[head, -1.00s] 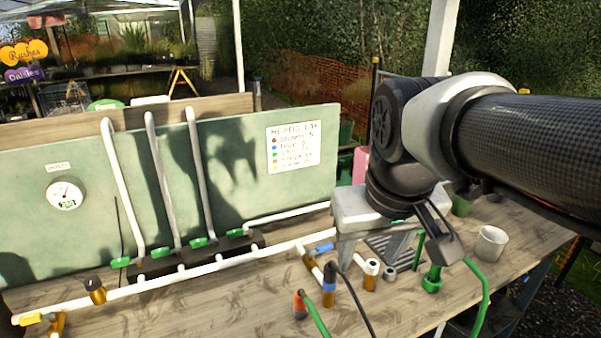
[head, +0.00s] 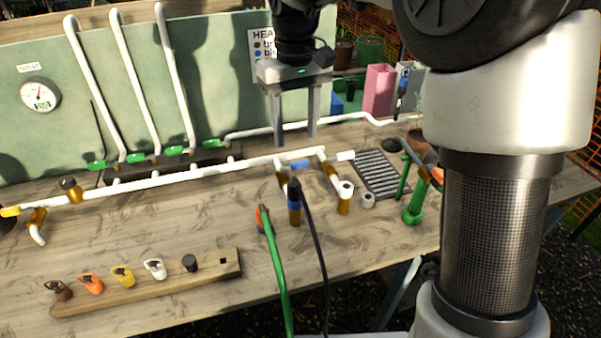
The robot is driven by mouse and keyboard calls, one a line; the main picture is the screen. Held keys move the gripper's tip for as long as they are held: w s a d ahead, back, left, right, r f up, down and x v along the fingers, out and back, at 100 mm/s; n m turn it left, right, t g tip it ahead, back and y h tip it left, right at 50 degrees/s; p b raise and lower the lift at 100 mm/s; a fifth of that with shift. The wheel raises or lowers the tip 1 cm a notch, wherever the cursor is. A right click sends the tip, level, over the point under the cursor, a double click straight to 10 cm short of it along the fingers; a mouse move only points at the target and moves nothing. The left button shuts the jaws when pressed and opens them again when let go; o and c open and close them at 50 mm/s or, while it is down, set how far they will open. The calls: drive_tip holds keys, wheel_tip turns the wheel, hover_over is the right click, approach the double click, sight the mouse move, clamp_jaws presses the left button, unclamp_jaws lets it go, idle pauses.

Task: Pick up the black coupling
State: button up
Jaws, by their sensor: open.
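A small black coupling (head: 190,263) stands near the right end of a wooden strip on the bench, beside a white fitting. My gripper (head: 296,139) points down at the upper middle of the head view, jaws apart and nothing between them. It is up and to the right of the black coupling, well apart from it, and appears to be above the back of the bench. The coupling is in plain view, with nothing in front of it.
The wooden strip (head: 150,287) also bears white, yellow, orange and brown fittings (head: 60,290). A white pipe run (head: 180,173) crosses the bench. A green hose (head: 279,270) and a black cable (head: 318,250) rise at the front. Bare bench lies behind the strip.

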sight(296, 178)
wheel_tip(296, 178, down, 11)
drive_tip(key=shift+a+b, duration=0.1)
drive_tip(key=shift+b, duration=0.4)
drive_tip(key=shift+w+a+f, duration=0.1)
drive_tip(key=shift+f, duration=1.5)
drive_tip(key=shift+w+a+f, duration=0.1)
drive_tip(key=shift+f, duration=1.45)
drive_tip(key=c, duration=1.2)
drive_tip(key=shift+o, duration=0.2)
wheel_tip(296, 178, up, 10)
drive_tip(key=shift+r, duration=0.1)
drive_tip(key=shift+r+p, duration=0.1)
drive_tip(key=shift+p, duration=0.3)
drive_tip(key=shift+r+p, duration=1.95)
drive_tip(key=shift+r, duration=0.4)
